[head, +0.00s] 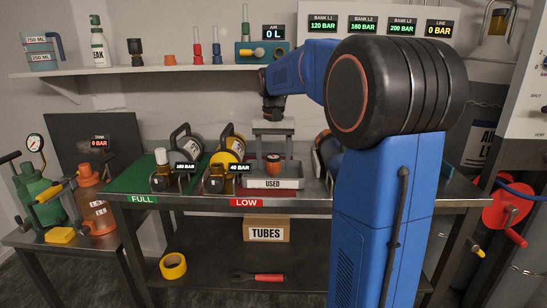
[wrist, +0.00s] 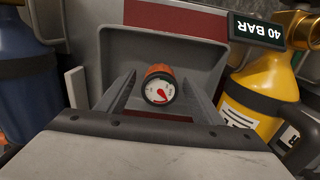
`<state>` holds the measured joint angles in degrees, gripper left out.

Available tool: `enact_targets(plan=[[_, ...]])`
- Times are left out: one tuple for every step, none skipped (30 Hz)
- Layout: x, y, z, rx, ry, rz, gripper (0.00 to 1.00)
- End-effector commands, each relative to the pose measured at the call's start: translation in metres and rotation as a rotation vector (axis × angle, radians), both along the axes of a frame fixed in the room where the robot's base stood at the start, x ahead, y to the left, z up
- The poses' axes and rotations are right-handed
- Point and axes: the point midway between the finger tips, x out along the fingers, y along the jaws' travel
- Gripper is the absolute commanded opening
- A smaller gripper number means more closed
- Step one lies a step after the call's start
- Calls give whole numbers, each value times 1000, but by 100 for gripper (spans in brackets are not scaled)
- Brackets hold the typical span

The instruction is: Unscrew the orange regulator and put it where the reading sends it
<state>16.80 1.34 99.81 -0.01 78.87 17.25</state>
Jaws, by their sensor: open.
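In the wrist view my gripper (wrist: 158,104) is open, with a finger to either side of the gauge and visible gaps. I cannot tell whether the regulator is loose in the tray. The yellow cylinder (head: 233,153) beside the tray reads 40 BAR.
Another cylinder with a bar display (head: 187,168) lies on the green FULL mat (head: 140,186). The red LOW mat (head: 246,202) is beside it. A blue cylinder (head: 326,150) sits right of the tray, partly hidden by my arm. A shelf (head: 150,70) runs above; a pump (head: 45,195) stands left.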

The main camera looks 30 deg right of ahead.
Motion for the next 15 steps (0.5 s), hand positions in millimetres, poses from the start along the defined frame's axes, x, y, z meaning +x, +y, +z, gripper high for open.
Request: enact_targets(plan=[[0, 0, 1, -1, -1, 0, 60], [0, 0, 3, -1, -1, 0, 60], [0, 0, 6, -1, -1, 0, 60], [0, 0, 9, -1, -1, 0, 60], [0, 0, 12, -1, -1, 0, 60], [1, 0, 17, 0, -2, 0, 60], [1, 0, 22, -1, -3, 0, 60], [1, 0, 28, -1, -3, 0, 60], [1, 0, 35, -1, -4, 0, 60], [1, 0, 41, -1, -4, 0, 60], [1, 0, 47, -1, -3, 0, 60], [1, 0, 55, -1, -4, 0, 60], [1, 0, 61, -1, -3, 0, 60], [1, 0, 67, -1, -4, 0, 60], [1, 0, 75, -1, -3, 0, 60]])
